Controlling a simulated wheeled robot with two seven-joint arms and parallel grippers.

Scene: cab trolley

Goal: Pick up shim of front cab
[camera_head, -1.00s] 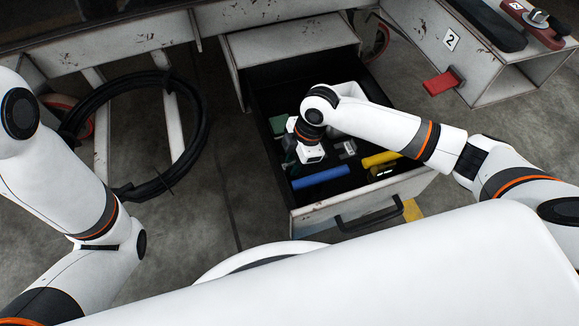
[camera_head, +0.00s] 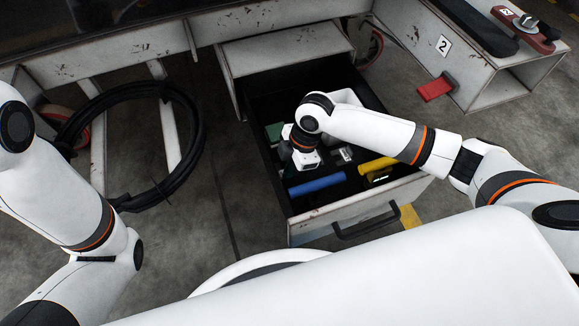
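The open drawer (camera_head: 340,211) of the trolley holds several small parts. My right gripper (camera_head: 304,160) reaches down into its left half, just behind a blue cylinder (camera_head: 318,185). Its fingertips are hidden under the wrist and too small to read, so I cannot tell whether they hold anything. A green piece (camera_head: 274,131) lies left of the wrist. Small grey metal pieces (camera_head: 345,153) lie right of it. I cannot tell which part is the shim. My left arm is at the left, with its gripper out of view.
A yellow cylinder (camera_head: 378,165) lies at the drawer's right front. The drawer's walls and black front handle (camera_head: 366,223) stand close around my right arm. A black coiled hose (camera_head: 190,140) hangs at left. A red pedal (camera_head: 436,87) sticks out at right.

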